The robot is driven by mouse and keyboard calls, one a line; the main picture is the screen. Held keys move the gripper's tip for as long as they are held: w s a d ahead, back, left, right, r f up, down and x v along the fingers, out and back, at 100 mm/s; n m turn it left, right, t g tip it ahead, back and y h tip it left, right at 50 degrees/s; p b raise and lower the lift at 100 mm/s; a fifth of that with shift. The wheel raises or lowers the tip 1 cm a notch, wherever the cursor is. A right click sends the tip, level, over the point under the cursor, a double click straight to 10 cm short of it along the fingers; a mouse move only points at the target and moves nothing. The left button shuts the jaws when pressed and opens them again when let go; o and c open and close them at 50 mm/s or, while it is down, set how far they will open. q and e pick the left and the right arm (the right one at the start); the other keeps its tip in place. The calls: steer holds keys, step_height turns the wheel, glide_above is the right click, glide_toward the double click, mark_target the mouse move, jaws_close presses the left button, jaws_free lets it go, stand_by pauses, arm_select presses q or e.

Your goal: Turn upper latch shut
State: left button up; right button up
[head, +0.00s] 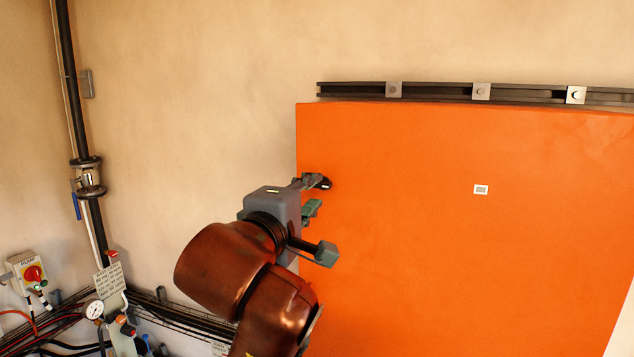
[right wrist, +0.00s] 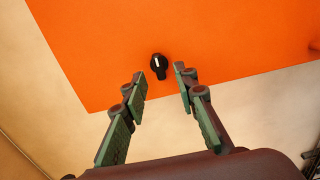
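The upper latch (right wrist: 158,67) is a small black knob with a white mark, on the orange panel (right wrist: 210,45) near its edge. In the right wrist view it lies ahead of and between my right gripper's fingertips (right wrist: 160,80), with space on both sides. In the head view a black piece with a white mark, seemingly the latch (head: 325,184), shows beside the upper finger at the left edge of the panel. My right gripper (head: 314,197) is open with nothing between its pads. My left gripper is out of view.
A dark rail (head: 435,92) with square clamps runs above the panel. A small white label (head: 481,190) sits on the panel. A dark pipe (head: 66,60), a gauge (head: 95,309) and a red-knobbed switch box (head: 27,272) stand at the left. Open wall lies between.

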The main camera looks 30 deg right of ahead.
mark_target(320, 186)
steer(key=shift+p+x, duration=0.45)
steer(key=shift+x, duration=1.1)
steer(key=shift+c, duration=0.3)
jaws_close()
